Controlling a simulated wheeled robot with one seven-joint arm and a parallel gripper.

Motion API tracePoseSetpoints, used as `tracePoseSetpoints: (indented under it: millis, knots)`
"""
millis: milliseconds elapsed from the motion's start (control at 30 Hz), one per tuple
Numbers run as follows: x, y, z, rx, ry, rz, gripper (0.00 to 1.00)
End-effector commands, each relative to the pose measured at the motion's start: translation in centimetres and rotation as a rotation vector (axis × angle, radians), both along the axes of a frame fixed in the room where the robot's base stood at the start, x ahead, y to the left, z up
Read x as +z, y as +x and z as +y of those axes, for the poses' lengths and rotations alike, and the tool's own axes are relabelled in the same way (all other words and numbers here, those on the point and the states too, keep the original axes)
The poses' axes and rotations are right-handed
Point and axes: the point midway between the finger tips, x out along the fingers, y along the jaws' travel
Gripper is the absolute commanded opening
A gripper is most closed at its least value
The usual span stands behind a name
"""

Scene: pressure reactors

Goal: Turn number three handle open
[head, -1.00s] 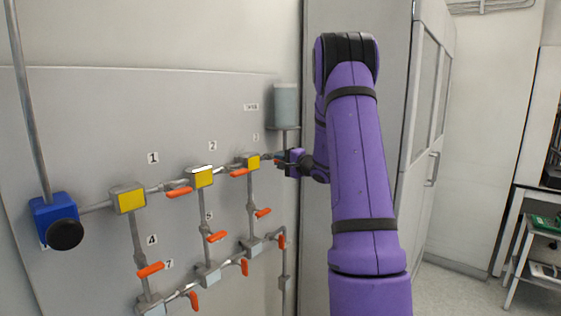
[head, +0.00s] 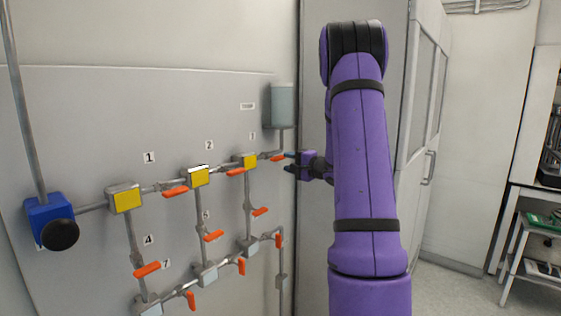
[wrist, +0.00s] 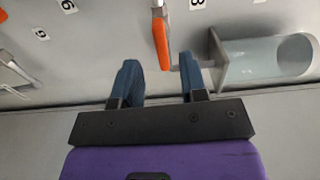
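The number three handle (head: 278,158) is an orange lever on the top pipe row, just right of the yellow block below label 3. In the head view it points right, roughly along the pipe. It also shows in the wrist view (wrist: 161,46), its free end lined up with the gap between my fingertips. My gripper (head: 289,162) is just right of the handle's end in the head view. In the wrist view (wrist: 160,76) its two blue fingers are apart with nothing clamped between them. How far the handle reaches between the fingers is hard to tell.
A grey cylinder tank (head: 281,105) stands above the handle, with a pipe running down from it. Yellow blocks (head: 198,176) and several other orange handles (head: 148,269) cover the panel to the left. A tall grey cabinet (head: 312,90) stands behind my arm.

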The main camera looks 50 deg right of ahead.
Motion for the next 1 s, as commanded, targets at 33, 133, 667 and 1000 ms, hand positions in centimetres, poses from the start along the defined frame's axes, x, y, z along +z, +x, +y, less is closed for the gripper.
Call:
tracePoseSetpoints:
  millis: [33, 133, 667, 1000]
  knots:
    - [0.1, -1.0, -0.2, -0.003, -0.001, 0.0, 0.39]
    - [0.0, -2.6, -0.2, -0.002, 0.0, 0.0, 0.39]
    - [0.0, -4.9, -0.4, 0.001, -0.001, -0.001, 0.39]
    - [0.0, -4.9, -0.4, 0.001, -0.001, 0.0, 0.39]
